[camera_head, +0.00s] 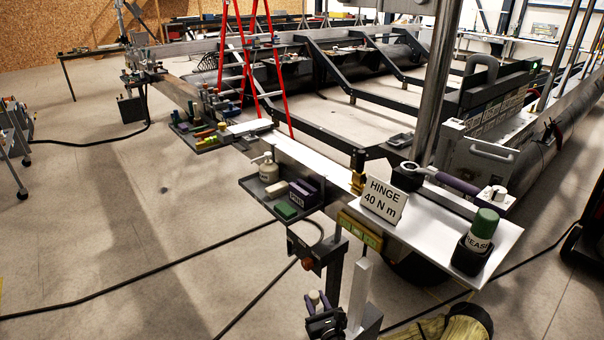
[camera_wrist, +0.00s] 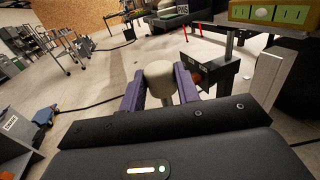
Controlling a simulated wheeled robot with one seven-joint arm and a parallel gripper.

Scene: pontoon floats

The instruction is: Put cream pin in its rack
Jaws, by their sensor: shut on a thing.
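My gripper (camera_head: 318,299) is low in front of the bench in the head view, below the plate's edge. In the wrist view my gripper (camera_wrist: 160,90) has its purple fingers shut on the cream pin (camera_wrist: 160,72). The pin's wide rounded cream head shows between the fingers, and a narrower part runs down behind it. Its lower end is hidden. In the head view the pin is too small to make out clearly. I cannot tell which thing is the pin's rack.
A dark box with an orange-red knob (camera_head: 307,265) and a pale upright post (camera_head: 358,294) stand close by my gripper. Above are a yellow-green bar (camera_head: 358,231), a tray (camera_head: 255,190) with bottle and blocks, and a white plate (camera_head: 450,232). Open floor lies left.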

